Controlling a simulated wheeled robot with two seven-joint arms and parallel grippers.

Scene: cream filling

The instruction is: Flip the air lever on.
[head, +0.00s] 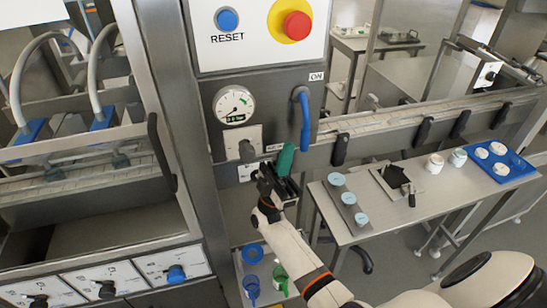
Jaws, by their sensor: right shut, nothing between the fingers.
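The air lever is a blue handle (305,125) on the grey panel, right of a round gauge (234,105). It hangs down from its pivot, and an "ON" label (316,76) sits above it to the right. My right gripper (282,178) is shut and empty, below and slightly left of the lever's lower end. It appears apart from the lever. A green piece (286,158) shows just above the gripper; I cannot tell whether they touch. My left gripper is not in view.
Above the gauge are a blue RESET button (227,19) and a red stop button (297,25). A table (400,215) with cups and a blue tray (522,168) stands to the right. A conveyor rail (400,120) runs behind it. Knobs (176,273) line the lower left.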

